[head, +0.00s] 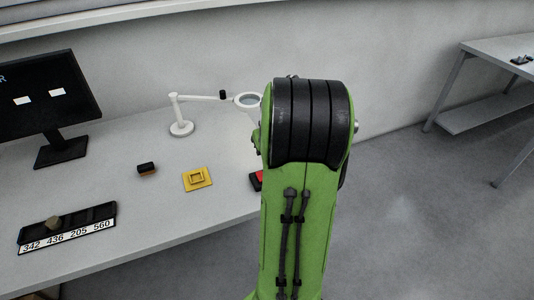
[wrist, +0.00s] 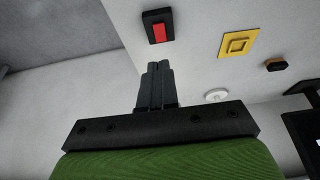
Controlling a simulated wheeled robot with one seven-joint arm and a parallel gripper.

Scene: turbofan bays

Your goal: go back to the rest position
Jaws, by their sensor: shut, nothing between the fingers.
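My gripper (wrist: 156,84) shows in the wrist view, its two dark fingers together with nothing between them. It is apart from the objects on the white table (wrist: 195,65). In the head view my green arm with its black joint stands in front of the table's right end and hides the gripper. No mark of a rest position shows in either view.
On the table (head: 150,222) are a monitor (head: 45,95), a magnifier lamp (head: 182,127), a yellow square holder (head: 197,179), a small black-and-brown block (head: 147,169), a numbered black tray (head: 100,213) and a red-and-black switch (wrist: 159,30). Another table (head: 490,48) stands at right; floor between is clear.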

